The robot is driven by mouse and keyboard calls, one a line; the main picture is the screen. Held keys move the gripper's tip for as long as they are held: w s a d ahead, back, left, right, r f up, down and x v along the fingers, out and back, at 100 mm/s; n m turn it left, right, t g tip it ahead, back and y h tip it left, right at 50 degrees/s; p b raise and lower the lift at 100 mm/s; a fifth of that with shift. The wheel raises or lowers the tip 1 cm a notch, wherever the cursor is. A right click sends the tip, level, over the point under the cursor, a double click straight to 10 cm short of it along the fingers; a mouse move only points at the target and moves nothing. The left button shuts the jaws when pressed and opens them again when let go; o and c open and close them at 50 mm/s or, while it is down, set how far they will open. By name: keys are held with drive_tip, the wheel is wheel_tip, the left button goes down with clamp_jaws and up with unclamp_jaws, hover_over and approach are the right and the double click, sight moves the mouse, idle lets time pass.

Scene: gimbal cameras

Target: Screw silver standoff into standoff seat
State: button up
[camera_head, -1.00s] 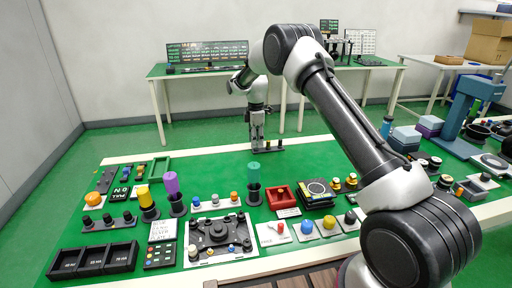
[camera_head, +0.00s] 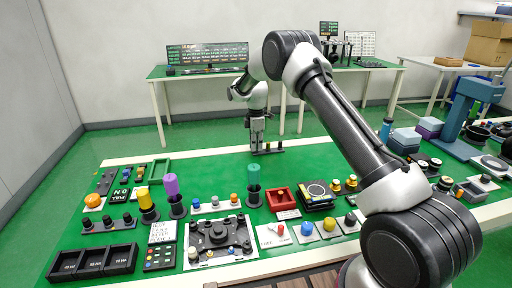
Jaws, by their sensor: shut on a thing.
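My gripper (camera_head: 257,135) points straight down near the far edge of the green table, shut at the left end of a small dark block (camera_head: 268,150). The block carries a few short posts, at least one of them yellowish. The silver standoff in the jaws is too small to make out, and my fingers hide that spot. I cannot tell whether the standoff touches the seat or how far in it sits.
A green cylinder (camera_head: 254,171) on a dark stand and a red tray (camera_head: 282,199) stand nearer on the table. A purple cylinder (camera_head: 172,184) and a yellow one (camera_head: 145,197) are to the left. The table around the block is clear.

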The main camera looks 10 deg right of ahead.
wheel_tip(320, 180, up, 8)
drive_tip(key=shift+f, duration=0.1)
clamp_jaws()
drive_tip(key=s+a+r, duration=0.2)
drive_tip(key=s+a, duration=1.3)
drive_tip(key=a, duration=0.1)
hover_over(208, 226)
drive_tip(key=f, duration=0.2)
drive_tip(key=shift+w, duration=0.5)
drive_tip(key=shift+f, duration=2.85)
drive_tip(key=shift+f, duration=0.95)
